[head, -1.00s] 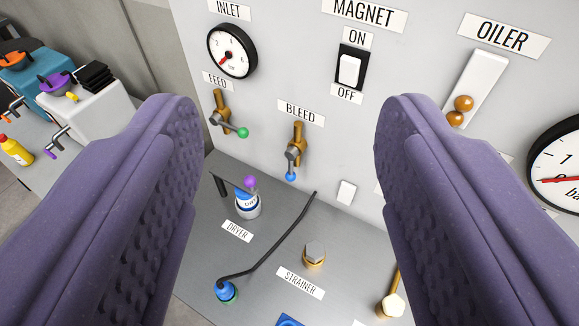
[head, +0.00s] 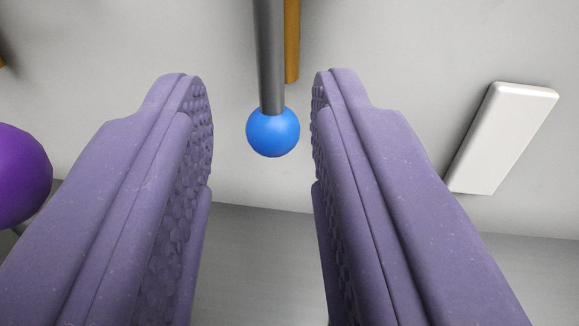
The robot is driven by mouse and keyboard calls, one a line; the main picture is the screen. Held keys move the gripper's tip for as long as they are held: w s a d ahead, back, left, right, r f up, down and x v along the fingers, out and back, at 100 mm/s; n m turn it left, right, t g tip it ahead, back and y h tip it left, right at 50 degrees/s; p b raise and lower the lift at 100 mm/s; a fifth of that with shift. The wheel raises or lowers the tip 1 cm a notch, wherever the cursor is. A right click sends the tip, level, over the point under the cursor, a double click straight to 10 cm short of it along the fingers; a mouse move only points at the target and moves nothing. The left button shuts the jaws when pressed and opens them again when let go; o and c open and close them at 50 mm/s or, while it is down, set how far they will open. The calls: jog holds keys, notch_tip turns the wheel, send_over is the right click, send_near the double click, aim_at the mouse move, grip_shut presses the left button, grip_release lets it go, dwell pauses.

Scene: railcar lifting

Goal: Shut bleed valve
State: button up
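The bleed valve's lever (head: 270,60) is a grey rod that hangs straight down from the top edge of the picture. It ends in a blue ball knob (head: 273,132). A strip of the brass valve body (head: 292,40) shows behind the rod; the rest of the valve is out of the picture. My gripper (head: 263,95) has purple padded fingers, one on each side of the blue knob. The fingers are apart, with clear gaps to the knob, the wider gap on the left. Nothing is held.
A purple ball knob (head: 18,175) stands close at the left edge, beside my left finger. A white raised plate (head: 503,138) is on the grey panel wall (head: 420,50) at the right. The grey bench surface (head: 262,262) lies below.

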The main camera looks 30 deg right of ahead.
aim_at(269, 56)
jog(key=b+x, duration=0.1)
jog(key=x, duration=0.6)
jog(key=shift+w+d, duration=0.2)
jog(key=shift+w, duration=0.05)
jog(key=shift+c, duration=0.2)
grip_shut()
